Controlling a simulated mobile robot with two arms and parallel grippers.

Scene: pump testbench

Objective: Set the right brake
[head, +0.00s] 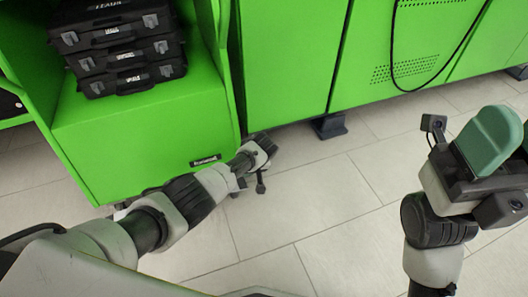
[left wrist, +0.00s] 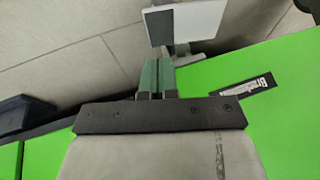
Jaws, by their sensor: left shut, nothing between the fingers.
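My left gripper (head: 262,150) is low beside the lower right corner of the green cabinet in the head view. Its green fingers (left wrist: 158,76) are together and empty in the left wrist view. Just beyond the fingertips there, a pale grey flat plate (left wrist: 188,24) stands on a short grey stem, close to the fingers. I cannot tell whether they touch, nor whether this plate is the right brake. No part is clearly recognisable as the brake in the head view. My right gripper (head: 490,142) is raised at the right with a green finger showing. Its opening is unclear.
The green cabinet (head: 145,140) holds stacked black cases (head: 118,45) and bears a black label (left wrist: 243,88). Green bench panels (head: 292,55) with a dark foot (head: 328,126) stand to its right, with a black cable (head: 394,60) hanging. The tiled floor (head: 330,205) is clear.

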